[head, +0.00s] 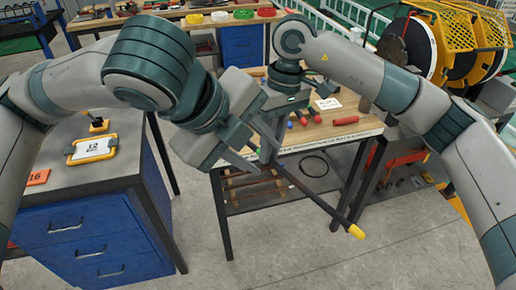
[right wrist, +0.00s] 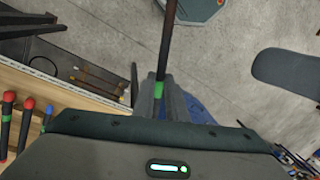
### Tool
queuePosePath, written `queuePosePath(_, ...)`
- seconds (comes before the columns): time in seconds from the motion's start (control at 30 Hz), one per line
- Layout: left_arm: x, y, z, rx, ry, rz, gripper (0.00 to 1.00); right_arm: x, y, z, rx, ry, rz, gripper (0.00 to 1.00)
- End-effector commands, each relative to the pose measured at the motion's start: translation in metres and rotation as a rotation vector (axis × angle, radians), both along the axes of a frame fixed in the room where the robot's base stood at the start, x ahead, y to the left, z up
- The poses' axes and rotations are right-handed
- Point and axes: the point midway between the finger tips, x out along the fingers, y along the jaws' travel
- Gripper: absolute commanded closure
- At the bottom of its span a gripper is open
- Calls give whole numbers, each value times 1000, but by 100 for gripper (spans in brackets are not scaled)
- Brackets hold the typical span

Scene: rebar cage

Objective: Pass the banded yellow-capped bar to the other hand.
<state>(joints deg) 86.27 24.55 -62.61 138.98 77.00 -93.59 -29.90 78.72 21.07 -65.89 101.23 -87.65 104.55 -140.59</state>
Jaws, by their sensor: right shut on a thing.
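The bar (head: 315,197) is a thin dark rod with a yellow cap (head: 356,232) at its lower right end. It slants down to the right in the head view. My right gripper (right wrist: 159,100) is shut on the bar beside a green band (right wrist: 158,90), and the bar (right wrist: 168,40) runs away from it toward the top of the right wrist view. My left gripper (head: 258,135) is open, its jaws spread near the upper part of the bar. Whether the bar lies fully between those jaws is unclear. In the head view my right gripper's fingertips are mostly hidden.
A wooden-topped workbench (head: 340,133) with red-handled tools (head: 343,120) stands behind the grippers. A blue drawer cabinet (head: 90,230) with a yellow-framed tablet (head: 92,149) is at left. A cable reel (head: 415,45) stands at back right. The floor below the bar is clear.

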Motion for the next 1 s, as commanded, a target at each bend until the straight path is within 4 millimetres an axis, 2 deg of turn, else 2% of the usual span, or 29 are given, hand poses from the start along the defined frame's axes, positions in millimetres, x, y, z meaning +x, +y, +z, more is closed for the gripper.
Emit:
queuePosePath(0.27, 7, -10, -19, 0, 3, -1, 66, 0, 0, 1, 1, -1, 0, 100)
queuePosePath(0.73, 33, -40, -78, 0, 3, 0, 66, 0, 0, 1, 1, -1, 0, 100)
queuePosePath(1.0, 41, -49, -96, 1, 1, 0, 66, 0, 0, 1, 1, -1, 0, 100)
